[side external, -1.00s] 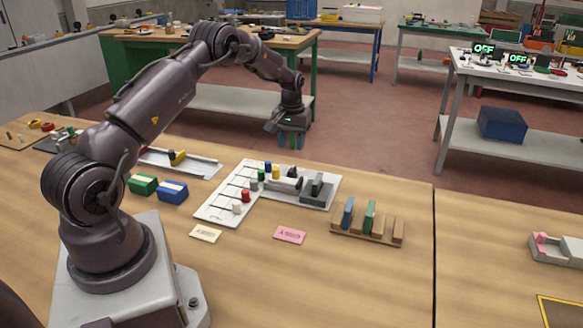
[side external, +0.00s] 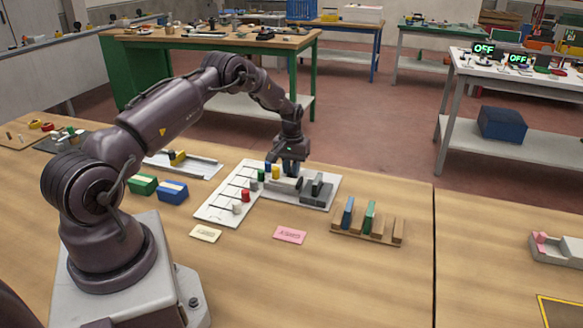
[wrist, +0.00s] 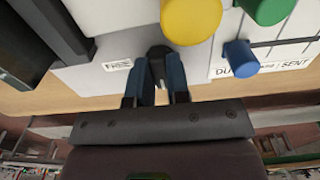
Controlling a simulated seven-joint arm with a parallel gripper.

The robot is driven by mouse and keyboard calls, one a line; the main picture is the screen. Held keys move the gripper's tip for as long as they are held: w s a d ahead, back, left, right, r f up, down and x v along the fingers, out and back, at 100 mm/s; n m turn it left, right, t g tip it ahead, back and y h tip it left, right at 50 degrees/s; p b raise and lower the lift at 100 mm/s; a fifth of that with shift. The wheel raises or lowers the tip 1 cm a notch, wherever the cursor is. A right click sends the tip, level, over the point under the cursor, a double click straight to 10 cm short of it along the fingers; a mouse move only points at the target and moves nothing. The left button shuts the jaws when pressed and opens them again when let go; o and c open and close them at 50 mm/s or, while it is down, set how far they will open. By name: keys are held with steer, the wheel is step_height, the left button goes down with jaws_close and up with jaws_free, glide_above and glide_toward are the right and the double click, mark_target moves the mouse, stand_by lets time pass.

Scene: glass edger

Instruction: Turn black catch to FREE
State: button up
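The black catch (wrist: 159,51) shows in the wrist view as a small dark knob at the near edge of a pale panel (wrist: 95,80). A white label reading FREE (wrist: 116,65) lies just left of it. My gripper (wrist: 160,66) points down with its two blue fingers apart, one on each side of the catch. I cannot tell whether they touch it.
A yellow knob (wrist: 190,18), a green knob (wrist: 266,8) and a blue knob (wrist: 240,57) stand close by. A dark grey block (side external: 317,193) is right of my gripper. A wooden rack (side external: 366,235) stands farther right.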

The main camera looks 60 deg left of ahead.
jaws_close()
steer(key=m, duration=0.4)
steer(key=shift+s, duration=0.1)
steer(key=m, duration=0.5)
steer(key=shift+a, duration=0.15)
steer(key=m, duration=0.5)
steer(key=shift+a, duration=0.1)
steer(key=shift+a+m, duration=0.1)
steer(key=shift+m, duration=1.9)
steer(key=o, duration=0.7)
jaws_free()
